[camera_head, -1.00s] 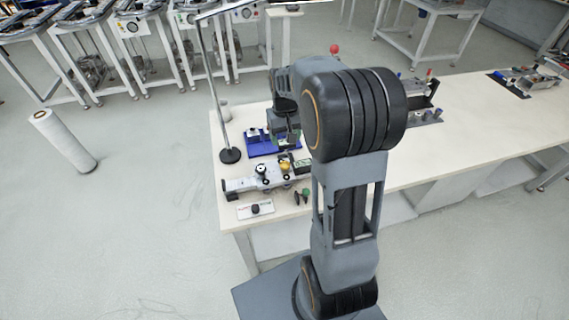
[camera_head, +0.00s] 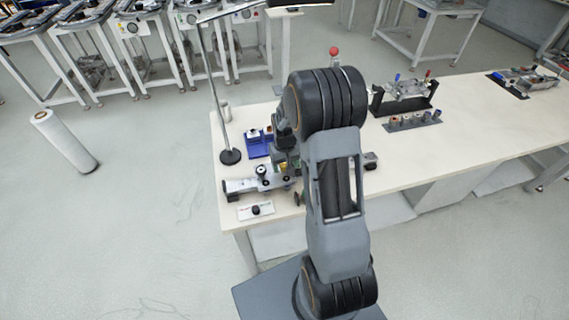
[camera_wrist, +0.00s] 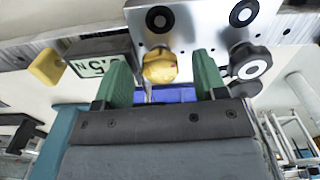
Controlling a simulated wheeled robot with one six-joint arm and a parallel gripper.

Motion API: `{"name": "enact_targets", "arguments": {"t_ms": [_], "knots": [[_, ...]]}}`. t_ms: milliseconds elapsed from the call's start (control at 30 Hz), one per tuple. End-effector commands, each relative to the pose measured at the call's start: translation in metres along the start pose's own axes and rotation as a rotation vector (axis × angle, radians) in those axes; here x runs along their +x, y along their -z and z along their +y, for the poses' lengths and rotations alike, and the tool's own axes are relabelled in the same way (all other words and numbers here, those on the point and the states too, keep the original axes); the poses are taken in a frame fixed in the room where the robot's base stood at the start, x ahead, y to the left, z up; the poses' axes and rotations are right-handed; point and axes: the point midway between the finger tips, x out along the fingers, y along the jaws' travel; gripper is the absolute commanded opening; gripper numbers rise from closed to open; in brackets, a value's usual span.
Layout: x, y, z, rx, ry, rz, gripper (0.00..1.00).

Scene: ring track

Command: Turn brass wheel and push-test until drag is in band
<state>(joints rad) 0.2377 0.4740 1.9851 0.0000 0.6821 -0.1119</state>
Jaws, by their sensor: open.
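The brass wheel (camera_wrist: 159,67) is a small yellow-gold knob on a grey metal plate (camera_wrist: 190,22) in the wrist view. My gripper (camera_wrist: 162,57) is open, with one green finger left of the wheel and one right of it. There is a gap on each side, and I cannot tell the depth between fingertips and wheel. A display (camera_wrist: 98,66) left of the wheel shows upside-down digits and an N, too tilted to read surely. In the head view, the grey track fixture (camera_head: 245,185) lies at the table's near left corner; my arm hides the wheel.
A black knob (camera_wrist: 249,62) sits close beside the right finger, and a yellow block (camera_wrist: 47,67) lies left of the display. In the head view, a blue tray (camera_head: 256,145) and a lamp stand (camera_head: 230,156) stand behind the fixture.

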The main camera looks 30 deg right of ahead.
Motion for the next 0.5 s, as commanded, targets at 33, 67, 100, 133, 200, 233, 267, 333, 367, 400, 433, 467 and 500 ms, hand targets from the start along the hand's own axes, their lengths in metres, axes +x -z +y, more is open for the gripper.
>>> {"name": "enact_targets", "arguments": {"t_ms": [33,67,100,133,200,233,267,333,367,400,433,467,500], "knots": [[0.0002,-0.0001,0.0000,0.000,0.000,0.000,0.65],[0.0002,-0.0001,0.0000,0.000,0.000,0.000,0.65],[0.0001,-0.0001,0.0000,0.000,0.000,0.000,0.65],[0.0001,-0.0001,0.0000,0.000,0.000,0.000,0.65],[0.0000,-0.0001,0.0001,0.000,0.000,0.000,0.63],[0.0000,-0.0001,0.0001,0.000,0.000,0.000,0.60],[0.0000,-0.0001,0.0001,0.000,0.000,0.000,0.57],[-0.0001,-0.0001,0.0001,0.000,0.000,0.000,0.51],[-0.0001,-0.0001,0.0001,0.000,0.000,0.000,0.48],[-0.0002,-0.0001,0.0001,0.000,0.000,0.000,0.44],[-0.0002,-0.0001,0.0001,0.000,0.000,0.000,0.41],[-0.0002,-0.0001,0.0001,0.000,0.000,0.000,0.38],[-0.0002,-0.0001,0.0002,0.000,0.000,0.000,0.34]]}}
